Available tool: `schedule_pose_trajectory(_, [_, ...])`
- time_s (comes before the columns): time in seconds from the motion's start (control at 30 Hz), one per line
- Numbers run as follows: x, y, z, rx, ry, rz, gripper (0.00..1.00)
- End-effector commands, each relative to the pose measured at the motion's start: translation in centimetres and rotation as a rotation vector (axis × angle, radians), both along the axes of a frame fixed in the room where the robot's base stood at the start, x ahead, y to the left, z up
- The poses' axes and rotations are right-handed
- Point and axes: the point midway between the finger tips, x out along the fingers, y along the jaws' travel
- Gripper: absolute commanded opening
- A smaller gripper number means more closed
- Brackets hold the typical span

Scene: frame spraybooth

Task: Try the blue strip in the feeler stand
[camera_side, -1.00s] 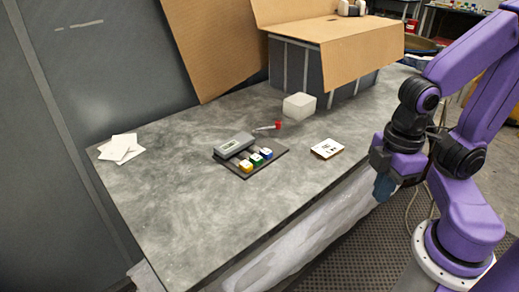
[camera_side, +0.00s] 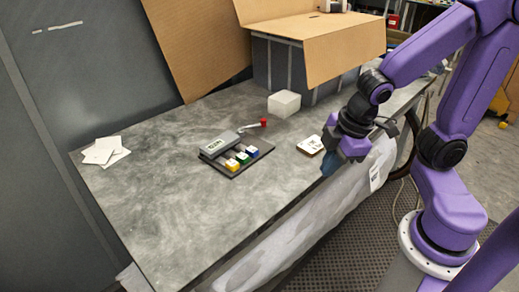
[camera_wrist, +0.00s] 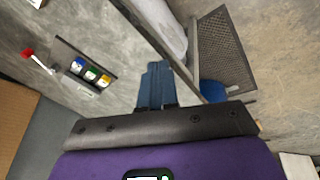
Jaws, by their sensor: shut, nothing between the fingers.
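The feeler stand (camera_side: 228,170) is a dark flat base on the grey table, with a grey block bearing a small display along its far-left side. Three capped strips sit side by side in it: yellow, green and blue. The blue strip (camera_side: 252,151) is the rightmost in the side view; in the wrist view its blue cap (camera_wrist: 77,65) is at the upper left, nearest the red knob. My gripper (camera_side: 328,167) is shut and empty, near the table's front edge, to the right of the stand and clear of it. Its blue fingers (camera_wrist: 156,82) meet in the wrist view.
A lever with a red knob (camera_side: 264,122) lies behind the stand. A pale block (camera_side: 284,104), an open cardboard box (camera_side: 335,45) and a small white card (camera_side: 310,145) are to the right. White papers (camera_side: 103,152) lie at left. The table's front left is bare.

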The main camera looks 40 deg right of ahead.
Motion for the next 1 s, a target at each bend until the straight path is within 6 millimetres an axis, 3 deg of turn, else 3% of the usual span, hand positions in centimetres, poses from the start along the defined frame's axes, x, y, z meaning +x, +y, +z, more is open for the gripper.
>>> schedule_pose_trajectory(0.03, [2.6, -0.5, -0.2, -0.002, -0.059, -0.008, 0.00])
schedule_pose_trajectory(0.2, [10.3, -2.3, -0.5, 0.000, -0.241, 0.042, 0.00])
schedule_pose_trajectory(0.43, [17.2, -5.7, -1.8, 0.021, -0.370, 0.179, 0.00])
schedule_pose_trajectory(0.63, [19.5, -9.1, -4.1, 0.089, -0.378, 0.324, 0.00])
schedule_pose_trajectory(0.8, [19.1, -11.1, -5.7, 0.167, -0.348, 0.412, 0.00])
schedule_pose_trajectory(1.0, [18.5, -11.9, -6.5, 0.213, -0.328, 0.456, 0.00])
